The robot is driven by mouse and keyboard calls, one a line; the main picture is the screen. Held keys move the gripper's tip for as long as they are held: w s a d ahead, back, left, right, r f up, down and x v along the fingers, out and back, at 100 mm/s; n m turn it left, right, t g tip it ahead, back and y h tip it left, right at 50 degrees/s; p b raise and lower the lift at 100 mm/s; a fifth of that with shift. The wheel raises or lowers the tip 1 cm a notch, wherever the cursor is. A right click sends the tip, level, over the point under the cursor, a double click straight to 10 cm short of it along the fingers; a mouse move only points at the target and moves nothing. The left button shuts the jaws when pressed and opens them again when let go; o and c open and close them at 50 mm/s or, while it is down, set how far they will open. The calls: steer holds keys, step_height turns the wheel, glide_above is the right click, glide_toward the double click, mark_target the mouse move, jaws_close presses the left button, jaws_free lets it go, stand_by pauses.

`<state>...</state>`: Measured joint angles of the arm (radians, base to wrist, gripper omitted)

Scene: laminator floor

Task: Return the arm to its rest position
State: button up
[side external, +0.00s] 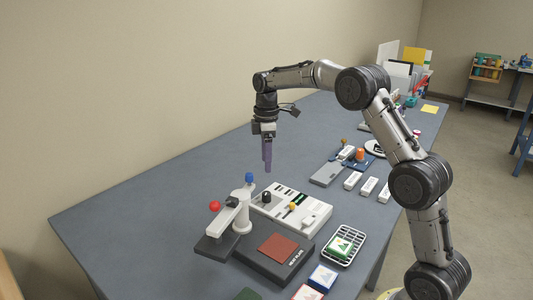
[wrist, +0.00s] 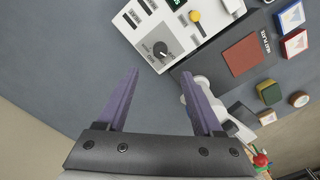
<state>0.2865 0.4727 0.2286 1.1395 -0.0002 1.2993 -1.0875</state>
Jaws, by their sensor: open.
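My gripper (side external: 267,160) points down with purple fingers and hangs in the air above the table, behind the heat press machine. In the wrist view my gripper (wrist: 158,90) is open, with nothing between its fingers and bare grey table beyond them. The arm is bent over from the right side of the side view. No finger touches any object in the wrist view.
The grey table (side external: 130,205) carries a press with red and blue knobs (side external: 238,215), a white control panel (side external: 300,210), a heat plate (side external: 278,247) and a wire basket (side external: 343,245). White blocks (side external: 368,187) lie right. The table's left part is clear.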

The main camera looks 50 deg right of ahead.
steer(key=shift+r, duration=0.9)
